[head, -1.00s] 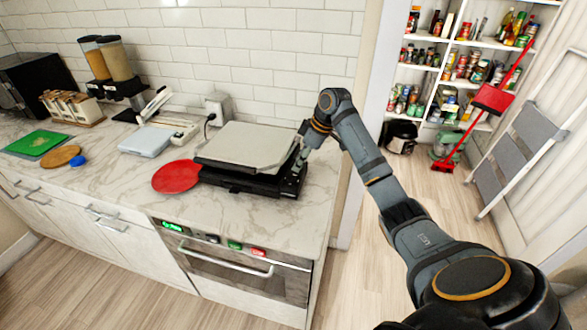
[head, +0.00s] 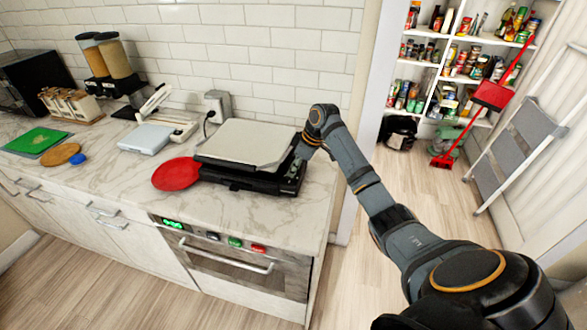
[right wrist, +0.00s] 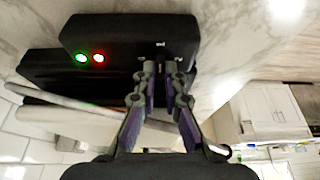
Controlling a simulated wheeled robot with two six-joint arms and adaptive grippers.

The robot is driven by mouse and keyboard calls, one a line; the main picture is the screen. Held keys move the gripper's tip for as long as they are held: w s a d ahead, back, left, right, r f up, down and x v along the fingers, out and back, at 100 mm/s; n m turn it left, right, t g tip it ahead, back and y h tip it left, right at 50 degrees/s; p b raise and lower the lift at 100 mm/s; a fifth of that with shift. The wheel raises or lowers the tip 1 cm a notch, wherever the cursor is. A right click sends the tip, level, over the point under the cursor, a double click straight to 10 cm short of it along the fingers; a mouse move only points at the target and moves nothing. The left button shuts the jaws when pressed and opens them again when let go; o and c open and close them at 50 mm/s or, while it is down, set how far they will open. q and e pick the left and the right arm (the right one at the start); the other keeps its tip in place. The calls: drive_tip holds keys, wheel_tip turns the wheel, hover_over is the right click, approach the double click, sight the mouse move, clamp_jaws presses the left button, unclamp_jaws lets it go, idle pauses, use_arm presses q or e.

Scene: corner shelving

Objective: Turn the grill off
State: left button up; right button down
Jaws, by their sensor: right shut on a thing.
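The grill (head: 250,150) is a black countertop unit with a grey lid that lies closed. It stands at the right end of the marble counter. My right gripper (head: 294,168) is at the grill's right side panel. In the right wrist view the grill's black panel (right wrist: 120,35) shows a lit green light (right wrist: 82,58) and a lit red light (right wrist: 99,58). My right gripper's fingers (right wrist: 162,68) are against this panel, beside the lights, shut on a dark knob that is mostly hidden between them. My left gripper is in neither view.
A red round board (head: 176,174) lies left of the grill. A wall outlet box (head: 217,104) with a cord is behind it. An oven (head: 240,262) sits below the counter. A stepladder (head: 515,150) and red broom (head: 490,96) stand at the right.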

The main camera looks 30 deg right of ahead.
drive_tip(key=shift+r, duration=0.1)
drive_tip(key=shift+w+n+y+p, duration=0.1)
drive_tip(key=shift+n+y+p, duration=0.25)
drive_tip(key=shift+n, duration=0.45)
drive_tip(key=shift+d+n+g, duration=0.1)
drive_tip(key=shift+n+g, duration=0.3)
drive_tip(key=shift+n, duration=0.3)
drive_tip(key=shift+w+n+g+y, duration=0.15)
drive_tip(key=shift+n+g+y, duration=0.2)
drive_tip(key=shift+n, duration=0.65)
drive_tip(key=n+g, duration=0.1)
drive_tip(key=n, duration=0.1)
drive_tip(key=shift+w+n+b, duration=0.1)
drive_tip(key=shift+n+b, duration=0.2)
drive_tip(key=shift+b, duration=0.1)
drive_tip(key=n+b, duration=0.1)
drive_tip(key=n+g+b, duration=0.1)
drive_tip(key=n, duration=0.1)
drive_tip(key=shift+w+f+n+b, duration=0.1)
drive_tip(key=shift+f+n+b, duration=0.1)
drive_tip(key=shift+n+b, duration=0.15)
drive_tip(key=n+g+b, duration=0.1)
drive_tip(key=n+b, duration=0.1)
drive_tip(key=b, duration=0.1)
drive_tip(key=shift+w+n+g, duration=0.1)
drive_tip(key=shift+n+g, duration=0.15)
drive_tip(key=shift+r+n+b, duration=0.2)
drive_tip(key=shift+n+b, duration=0.4)
drive_tip(key=shift+b, duration=0.05)
